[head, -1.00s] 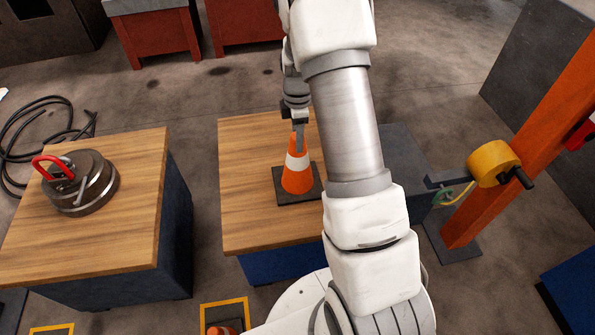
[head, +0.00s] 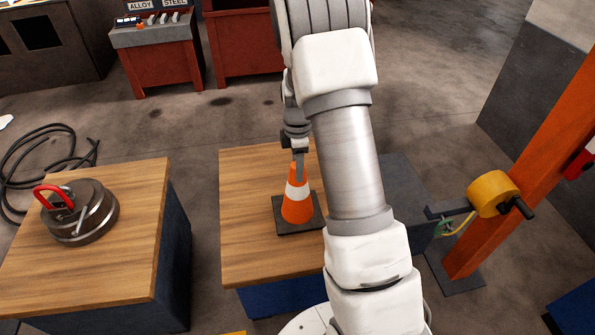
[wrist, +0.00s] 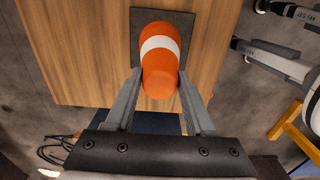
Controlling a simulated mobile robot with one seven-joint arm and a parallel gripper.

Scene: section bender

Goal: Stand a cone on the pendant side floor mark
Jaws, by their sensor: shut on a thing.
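An orange cone (head: 297,206) with a white band and a dark square base is upright on the wooden-topped table (head: 245,180) in the middle of the head view. My gripper (head: 299,168) reaches down from above and is shut on the cone's upper part. In the wrist view the cone (wrist: 160,62) sits between the two fingers (wrist: 158,100). The base appears to rest on the tabletop; I cannot tell if there is a slight gap. A sliver of yellow floor marking (head: 233,332) shows at the bottom edge. Which mark it is cannot be told.
A second wooden table (head: 120,220) at left holds a round metal piece with a red shackle (head: 80,212). An orange post (head: 520,175) with a yellow drum (head: 493,194) stands at right. Black cable (head: 40,165) lies on the floor at far left. Red cabinets (head: 155,55) stand behind.

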